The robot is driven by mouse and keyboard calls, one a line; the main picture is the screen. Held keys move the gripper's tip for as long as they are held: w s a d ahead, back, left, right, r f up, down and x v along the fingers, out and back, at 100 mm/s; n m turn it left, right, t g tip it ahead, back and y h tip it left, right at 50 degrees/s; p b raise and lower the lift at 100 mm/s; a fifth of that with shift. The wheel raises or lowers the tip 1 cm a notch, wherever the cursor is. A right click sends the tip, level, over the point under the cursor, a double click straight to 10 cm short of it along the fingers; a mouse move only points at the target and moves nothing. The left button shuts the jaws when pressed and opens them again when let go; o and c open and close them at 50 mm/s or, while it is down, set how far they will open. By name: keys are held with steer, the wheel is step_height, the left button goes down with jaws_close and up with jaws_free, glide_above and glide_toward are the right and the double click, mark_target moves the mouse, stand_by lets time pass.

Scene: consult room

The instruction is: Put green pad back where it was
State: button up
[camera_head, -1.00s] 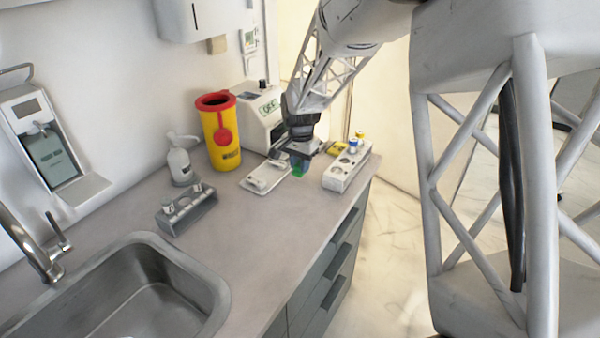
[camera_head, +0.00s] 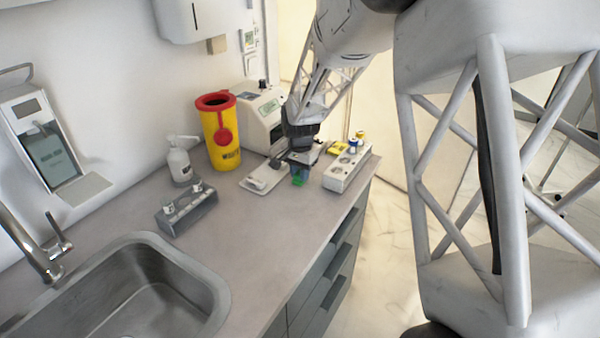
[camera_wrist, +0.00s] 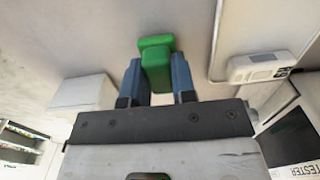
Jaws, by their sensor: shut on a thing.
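The green pad (camera_wrist: 156,62) is a small green block between the two blue-grey fingers of my gripper (camera_wrist: 157,80) in the wrist view. In the head view the green pad (camera_head: 298,179) shows just below my gripper (camera_head: 300,165), over the counter. My gripper is shut on it. It is between a flat white tray-like device (camera_head: 266,178) on the left and a white rack (camera_head: 347,171) on the right. Whether the pad touches the counter cannot be told.
A white tester machine (camera_head: 262,118) and a yellow bin with red lid (camera_head: 221,138) stand behind. A pump bottle (camera_head: 180,162), a grey rack (camera_head: 187,210) and the sink (camera_head: 150,285) are to the left. The middle of the counter (camera_head: 245,225) is clear.

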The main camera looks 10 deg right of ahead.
steer(key=shift+f, duration=0.1)
steer(key=o, duration=0.8)
step_height(320, 180, up, 12)
steer(key=shift+r, duration=0.1)
stand_by(0.6)
stand_by(0.5)
